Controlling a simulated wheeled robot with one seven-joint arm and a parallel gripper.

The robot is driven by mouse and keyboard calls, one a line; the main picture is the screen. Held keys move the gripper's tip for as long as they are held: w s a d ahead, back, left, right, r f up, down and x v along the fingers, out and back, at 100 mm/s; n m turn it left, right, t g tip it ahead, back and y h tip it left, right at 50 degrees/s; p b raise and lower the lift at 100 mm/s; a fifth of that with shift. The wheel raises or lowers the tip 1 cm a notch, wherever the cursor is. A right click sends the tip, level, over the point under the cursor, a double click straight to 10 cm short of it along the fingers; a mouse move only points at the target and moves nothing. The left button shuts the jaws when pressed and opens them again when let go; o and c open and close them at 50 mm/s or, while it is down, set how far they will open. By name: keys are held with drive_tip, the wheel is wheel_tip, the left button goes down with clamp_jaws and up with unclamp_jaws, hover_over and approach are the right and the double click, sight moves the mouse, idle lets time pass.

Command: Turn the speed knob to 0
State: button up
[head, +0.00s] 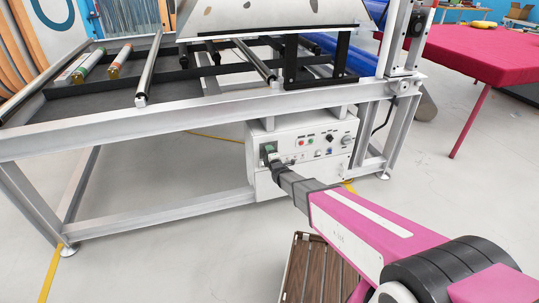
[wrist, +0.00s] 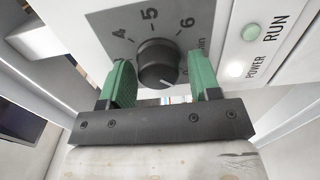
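The speed knob (wrist: 158,60) is a round black knob on a grey dial plate, with the numbers 4, 5 and 6 showing around its upper side. The rest of the scale is hidden or out of the picture, and I cannot tell which number the knob points to. My gripper (wrist: 160,75) is open, with one green finger on each side of the knob and visible gaps between. In the head view my gripper (head: 269,150) is at the left end of the white control box (head: 320,136), covering the knob.
A green RUN button (wrist: 251,32) and a lit POWER lamp (wrist: 235,69) sit right of the dial. The box hangs under a metal frame table (head: 180,118). A slatted brown pallet (head: 318,272) lies below my arm. A red-covered table (head: 480,52) stands at right.

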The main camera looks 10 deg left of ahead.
drive_tip(key=shift+o, duration=0.4)
drive_tip(key=v, duration=1)
drive_tip(key=shift+s+d, duration=0.2)
drive_tip(key=shift+s, duration=0.15)
